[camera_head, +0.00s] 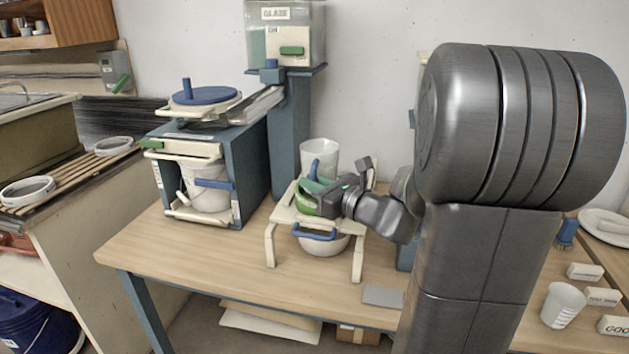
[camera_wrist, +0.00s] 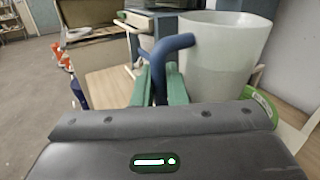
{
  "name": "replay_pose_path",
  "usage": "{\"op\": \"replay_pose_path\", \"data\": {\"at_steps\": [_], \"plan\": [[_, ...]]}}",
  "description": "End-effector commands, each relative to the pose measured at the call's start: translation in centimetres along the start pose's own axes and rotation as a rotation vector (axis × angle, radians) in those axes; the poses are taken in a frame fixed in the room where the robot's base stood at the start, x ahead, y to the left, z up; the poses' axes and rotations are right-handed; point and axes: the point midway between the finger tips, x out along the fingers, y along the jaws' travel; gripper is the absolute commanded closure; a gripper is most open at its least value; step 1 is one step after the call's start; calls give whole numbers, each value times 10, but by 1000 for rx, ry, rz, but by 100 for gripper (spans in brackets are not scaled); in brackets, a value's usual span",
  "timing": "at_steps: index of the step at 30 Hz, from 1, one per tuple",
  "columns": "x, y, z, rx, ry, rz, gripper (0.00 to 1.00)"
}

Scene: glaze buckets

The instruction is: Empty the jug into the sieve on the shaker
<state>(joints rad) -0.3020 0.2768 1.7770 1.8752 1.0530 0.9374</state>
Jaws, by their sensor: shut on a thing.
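The jug (camera_head: 320,155) is a pale, translucent, wide-mouthed vessel with a blue handle. It looks roughly upright in the head view and fills the upper right of the wrist view (camera_wrist: 225,50). My gripper (camera_wrist: 160,88) has its green fingers shut on the jug's blue handle (camera_wrist: 166,50). The sieve, with a green rim (camera_head: 304,206), is on the cream, legged shaker (camera_head: 269,235), partly hidden by my gripper. A bit of green rim (camera_wrist: 262,103) shows below the jug in the wrist view. The jug's contents are hidden.
A white bowl with a blue handle (camera_head: 320,242) is beneath the shaker's top. A blue cabinet (camera_head: 252,160) holding a white bucket (camera_head: 205,188) stands left. The glaze tank (camera_head: 289,35) is on a blue column behind. A grey tile (camera_head: 383,297) lies in front.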

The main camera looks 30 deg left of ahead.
Motion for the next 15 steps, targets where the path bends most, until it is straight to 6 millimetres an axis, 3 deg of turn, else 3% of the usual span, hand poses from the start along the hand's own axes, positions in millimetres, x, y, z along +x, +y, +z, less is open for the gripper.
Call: {"op": "replay_pose_path", "data": {"at_steps": [6,8,15], "plan": [[0,1,-21,-1,-2,0,100],[0,1,-11,8,4,0,100],[-1,2,-4,50,32,3,100]]}}
